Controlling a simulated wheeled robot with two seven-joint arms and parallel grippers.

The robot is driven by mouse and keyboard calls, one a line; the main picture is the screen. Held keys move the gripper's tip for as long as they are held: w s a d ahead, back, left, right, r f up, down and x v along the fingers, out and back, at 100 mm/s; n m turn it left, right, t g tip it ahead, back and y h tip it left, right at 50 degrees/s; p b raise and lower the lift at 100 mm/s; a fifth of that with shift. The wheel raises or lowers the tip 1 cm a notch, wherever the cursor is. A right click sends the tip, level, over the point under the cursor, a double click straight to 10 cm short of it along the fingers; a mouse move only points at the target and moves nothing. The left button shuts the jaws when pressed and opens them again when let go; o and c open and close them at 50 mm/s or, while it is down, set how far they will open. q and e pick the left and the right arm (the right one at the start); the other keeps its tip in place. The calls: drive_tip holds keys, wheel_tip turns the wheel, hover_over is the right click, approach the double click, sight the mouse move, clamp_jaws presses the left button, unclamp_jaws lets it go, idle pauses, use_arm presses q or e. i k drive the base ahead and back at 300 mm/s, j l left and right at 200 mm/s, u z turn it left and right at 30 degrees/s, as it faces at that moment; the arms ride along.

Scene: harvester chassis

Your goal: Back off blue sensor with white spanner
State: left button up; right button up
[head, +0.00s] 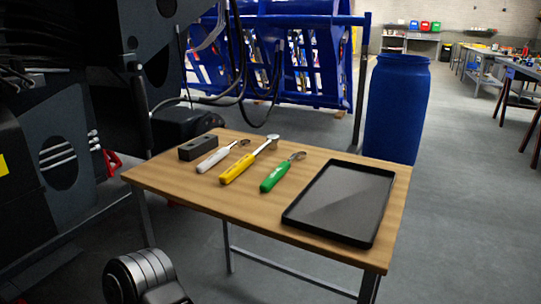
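The white spanner (215,159) lies on the wooden table, its handle towards the front left and its metal head towards the back right. It is the leftmost of three similar tools, just right of a dark block. I cannot make out a blue sensor in the head view. The dark harvester chassis (62,125) fills the left side, with hoses hanging from it. Neither of my grippers shows; only a grey rounded link, apparently of my own arm, is at the bottom left.
The wooden table (250,215) also holds a yellow-handled tool (238,172), a green-handled tool (275,178), the dark block (198,148) and an empty black tray (340,203). A blue barrel (397,110) and a blue metal frame (310,65) stand behind. Floor to the right is clear.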

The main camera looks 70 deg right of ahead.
sight(202, 167)
drive_tip(key=z, duration=3.7)
drive_tip(key=k+j, duration=0.35)
drive_tip(key=j, duration=0.15)
drive_tip(key=k+j, duration=0.35)
drive_tip(key=j, duration=0.2)
